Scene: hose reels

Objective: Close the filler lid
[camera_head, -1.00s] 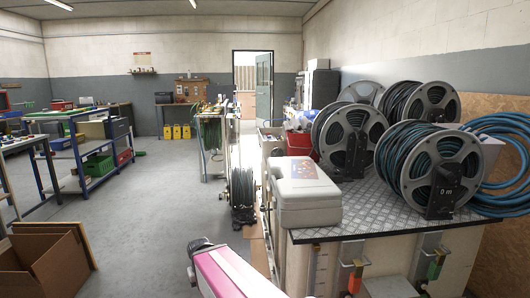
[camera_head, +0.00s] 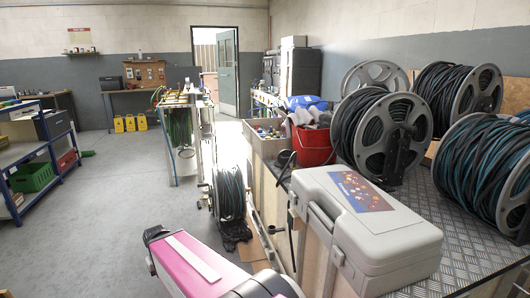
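I cannot make out a filler lid in this view. A pink and grey link of my own arm (camera_head: 205,268) reaches in from the bottom edge, left of the bench. My gripper does not show, so I cannot see what it holds or where it is relative to any lid. A grey plastic case (camera_head: 400,235) with a printed label on its shut top stands on the bench at the front right.
The metal-plate bench top (camera_head: 455,250) carries the case, a red bucket (camera_head: 314,145) and several hose reels (camera_head: 380,135). A floor reel (camera_head: 229,193) stands beside the bench. Blue-framed shelving (camera_head: 35,150) is at left. The grey floor (camera_head: 110,205) between is clear.

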